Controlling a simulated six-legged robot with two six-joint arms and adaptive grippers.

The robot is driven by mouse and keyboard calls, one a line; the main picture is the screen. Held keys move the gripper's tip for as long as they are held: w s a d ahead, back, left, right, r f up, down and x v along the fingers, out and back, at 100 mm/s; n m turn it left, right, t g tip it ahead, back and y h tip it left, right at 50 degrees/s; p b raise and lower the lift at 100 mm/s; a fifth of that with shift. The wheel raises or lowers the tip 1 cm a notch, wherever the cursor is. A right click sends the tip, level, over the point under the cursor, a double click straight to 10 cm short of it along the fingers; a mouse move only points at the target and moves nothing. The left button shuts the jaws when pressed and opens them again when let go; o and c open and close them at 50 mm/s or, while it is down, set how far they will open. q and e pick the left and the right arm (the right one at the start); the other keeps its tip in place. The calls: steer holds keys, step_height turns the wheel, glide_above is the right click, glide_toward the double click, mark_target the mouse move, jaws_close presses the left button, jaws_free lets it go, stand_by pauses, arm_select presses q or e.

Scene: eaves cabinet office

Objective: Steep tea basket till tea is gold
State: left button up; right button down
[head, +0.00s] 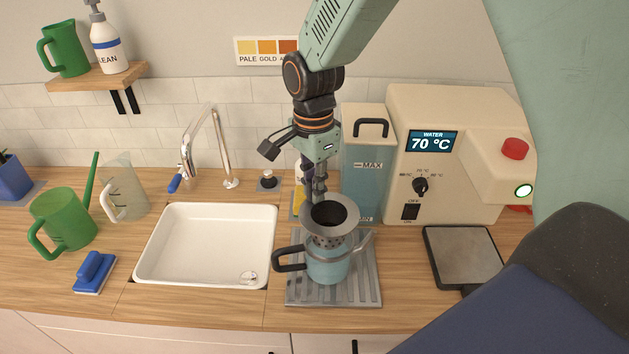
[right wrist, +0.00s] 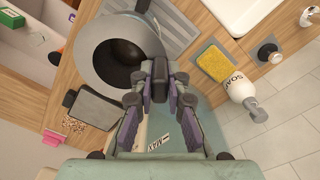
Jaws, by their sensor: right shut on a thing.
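The tea basket (head: 345,232) has a wide grey funnel rim, a dark inside and a perforated lower wall. It stands upright at the mouth of the blue teapot (head: 328,268), with part of its wall showing above the pot. I cannot tell how deep it reaches. My right gripper (head: 318,192) comes from above and is shut on the basket's dark tab at the rim's back. In the right wrist view the fingers (right wrist: 158,88) close on that tab beside the rim (right wrist: 88,52). The tea inside the pot is hidden. My left gripper is out of view.
The teapot stands on a ribbed drain tray (head: 360,295). A colour card (head: 266,50) hangs on the wall. The water machine (head: 450,165) reads 70 °C. A white sink (head: 205,245), green watering can (head: 65,222), clear jug (head: 125,185), blue brush (head: 95,272) and grey plate (head: 463,255) stand around.

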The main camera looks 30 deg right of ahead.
mark_target(315, 210)
steer(key=shift+f, duration=0.3)
steer(key=shift+s+a+f+b, duration=0.15)
steer(key=shift+s+f+b, duration=0.2)
steer(key=shift+s+f, duration=0.1)
steer(key=shift+w+f, duration=0.1)
steer(key=shift+f, duration=0.35)
steer(key=shift+w+f+b, duration=0.35)
steer(key=shift+f+b, duration=0.05)
steer(key=shift+f, duration=0.4)
steer(key=shift+f+b, duration=0.4)
steer(key=shift+f, duration=0.65)
steer(key=shift+s+r, duration=0.15)
steer(key=shift+s, duration=0.2)
